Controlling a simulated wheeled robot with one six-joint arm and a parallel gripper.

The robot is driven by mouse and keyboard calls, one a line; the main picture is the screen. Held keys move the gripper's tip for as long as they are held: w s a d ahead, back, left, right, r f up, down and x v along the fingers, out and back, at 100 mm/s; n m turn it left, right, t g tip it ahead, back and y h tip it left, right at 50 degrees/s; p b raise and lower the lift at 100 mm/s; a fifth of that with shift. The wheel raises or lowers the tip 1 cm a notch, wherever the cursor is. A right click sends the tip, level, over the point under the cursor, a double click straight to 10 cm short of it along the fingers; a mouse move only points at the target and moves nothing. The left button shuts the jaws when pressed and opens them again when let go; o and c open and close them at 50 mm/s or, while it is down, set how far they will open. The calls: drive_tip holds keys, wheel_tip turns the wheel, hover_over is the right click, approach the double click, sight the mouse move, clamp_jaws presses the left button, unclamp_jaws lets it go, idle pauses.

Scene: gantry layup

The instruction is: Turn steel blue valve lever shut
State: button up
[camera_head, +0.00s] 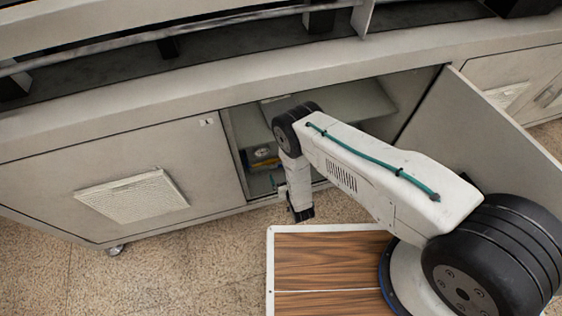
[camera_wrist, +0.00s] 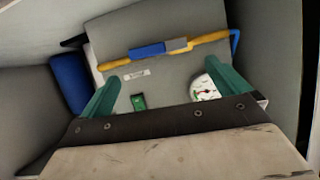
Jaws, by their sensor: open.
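In the wrist view a steel blue lever (camera_wrist: 147,50) with a grey end lies along a yellow pipe (camera_wrist: 205,38) on a grey panel inside the cabinet. The lever looks roughly in line with the pipe. My gripper (camera_wrist: 162,74) is open and empty, its two green fingers spread below the pipe in the picture, apart from the lever. In the head view my gripper (camera_head: 302,213) points down at the cabinet opening. The yellow pipe (camera_head: 264,154) shows small in the opening there, left of my wrist; the lever is hard to make out.
A round dial (camera_wrist: 204,90) and a small green part (camera_wrist: 138,102) sit on the panel below the pipe. A dark blue block (camera_wrist: 70,80) stands at left. The cabinet door (camera_head: 490,150) is open at right.

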sight(280, 166)
drive_tip(key=x, duration=0.7)
drive_tip(key=shift+d, duration=0.15)
drive_tip(key=shift+w, duration=0.1)
